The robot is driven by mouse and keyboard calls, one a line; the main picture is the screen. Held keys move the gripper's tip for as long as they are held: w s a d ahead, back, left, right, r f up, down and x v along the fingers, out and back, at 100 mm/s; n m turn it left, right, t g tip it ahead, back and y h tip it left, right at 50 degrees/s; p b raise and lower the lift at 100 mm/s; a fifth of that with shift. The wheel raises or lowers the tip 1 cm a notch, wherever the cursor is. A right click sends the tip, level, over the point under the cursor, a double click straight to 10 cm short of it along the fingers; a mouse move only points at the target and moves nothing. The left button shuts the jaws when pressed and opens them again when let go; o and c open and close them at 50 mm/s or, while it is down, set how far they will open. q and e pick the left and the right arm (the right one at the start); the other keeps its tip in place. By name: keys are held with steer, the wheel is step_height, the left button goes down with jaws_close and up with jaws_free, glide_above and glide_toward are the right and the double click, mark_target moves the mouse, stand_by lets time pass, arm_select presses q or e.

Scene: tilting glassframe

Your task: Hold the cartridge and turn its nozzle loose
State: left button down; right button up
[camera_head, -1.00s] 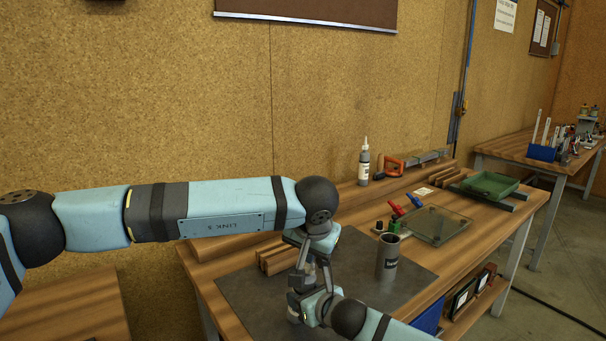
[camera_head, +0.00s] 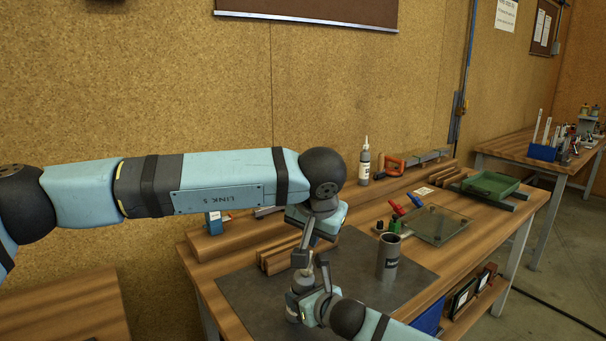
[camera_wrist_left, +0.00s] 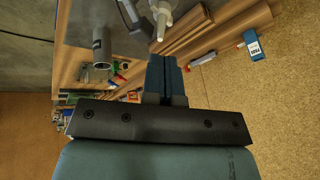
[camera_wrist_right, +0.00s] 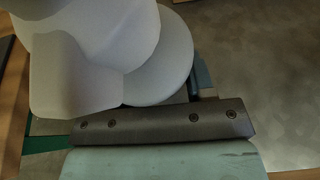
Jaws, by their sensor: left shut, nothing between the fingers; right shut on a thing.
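The pale cartridge (camera_head: 302,283) is upright in my right gripper (camera_head: 316,297), low over the dark mat. In the right wrist view the cartridge (camera_wrist_right: 95,50) is a large blurred white body close to the jaws, and the fingertips are mostly hidden. My left gripper (camera_head: 303,255) points down just above it, and the arm links hide part of it. In the left wrist view my left gripper's fingers (camera_wrist_left: 165,72) are shut with nothing between them. The nozzle (camera_wrist_left: 161,24), white and tapered, shows beyond the fingertips, apart from them.
A white-tipped bottle (camera_head: 365,160), a clear tray (camera_head: 436,224) and a green tray (camera_head: 490,185) are farther back. The mat's front left is clear.

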arm_select(q)
steer(key=shift+r, duration=0.1)
arm_select(e)
steer(key=shift+d+f, duration=0.15)
steer(key=shift+f, duration=0.1)
arm_select(q)
step_height(320, 180, down, 6)
steer(key=w+a, duration=0.1)
steer(key=shift+a, duration=0.15)
stand_by(0.5)
steer(key=shift+w, duration=0.1)
